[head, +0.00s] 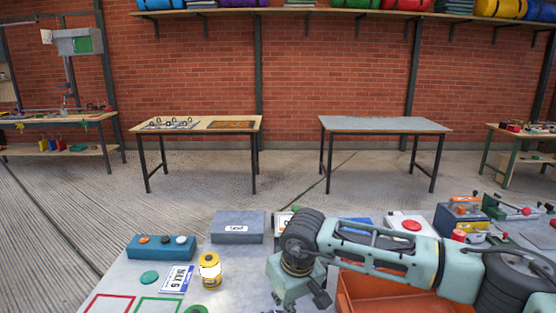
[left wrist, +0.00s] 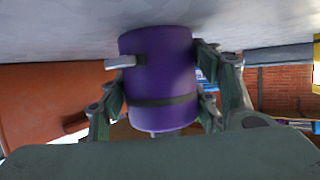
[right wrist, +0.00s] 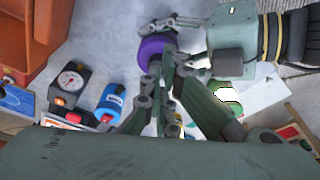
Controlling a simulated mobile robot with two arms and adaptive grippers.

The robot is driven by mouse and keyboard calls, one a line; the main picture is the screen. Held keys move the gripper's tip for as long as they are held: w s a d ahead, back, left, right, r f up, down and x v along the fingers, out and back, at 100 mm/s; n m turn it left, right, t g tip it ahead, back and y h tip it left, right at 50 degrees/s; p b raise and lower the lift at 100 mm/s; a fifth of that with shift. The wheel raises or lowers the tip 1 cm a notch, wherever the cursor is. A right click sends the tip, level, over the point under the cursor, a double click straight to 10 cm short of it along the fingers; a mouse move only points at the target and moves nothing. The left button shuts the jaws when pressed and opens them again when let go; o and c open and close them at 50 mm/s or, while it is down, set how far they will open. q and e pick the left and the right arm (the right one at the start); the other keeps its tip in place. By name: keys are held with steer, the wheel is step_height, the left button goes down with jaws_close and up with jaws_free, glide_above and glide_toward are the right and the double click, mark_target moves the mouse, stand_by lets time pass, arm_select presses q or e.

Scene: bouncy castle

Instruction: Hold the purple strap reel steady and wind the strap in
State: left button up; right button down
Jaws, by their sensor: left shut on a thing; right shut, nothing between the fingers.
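The purple strap reel (left wrist: 158,75) is a drum with a dark band around it. In the left wrist view it sits between the two fingers of my left gripper (left wrist: 160,100), which is shut on it. A pale grey piece (left wrist: 121,63) juts from its side. The reel also shows in the right wrist view (right wrist: 155,46), with the left fingers around it. My right gripper (right wrist: 165,72) is shut and empty, its fingertips close beside the reel; I cannot tell whether they touch. In the head view the right gripper (head: 303,293) points down over the table.
On the table (head: 235,285) stand a yellow can (head: 210,270), a teal button box (head: 160,247), a grey box (head: 238,227) and an orange bin (head: 400,295). A gauge (right wrist: 72,80) and a blue canister (right wrist: 110,100) lie near my right gripper.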

steer(key=shift+r, duration=0.2)
steer(key=s+x, duration=0.1)
steer(key=x, duration=0.5)
steer(key=shift+d+f, duration=0.2)
steer(key=shift+d, duration=0.35)
steer(key=shift+w+a+f, duration=0.1)
steer(key=shift+w+f, duration=0.05)
steer(key=shift+w, duration=0.1)
stand_by(0.7)
arm_select(q)
steer(key=shift+s+d+r, duration=0.15)
steer(key=shift+s+d, duration=0.05)
steer(key=shift+d, duration=0.1)
arm_select(e)
steer(key=shift+a, duration=0.3)
arm_select(q)
steer(key=shift+w+a, duration=0.1)
steer(key=shift+a, duration=0.05)
arm_select(e)
steer(key=shift+s, duration=0.4)
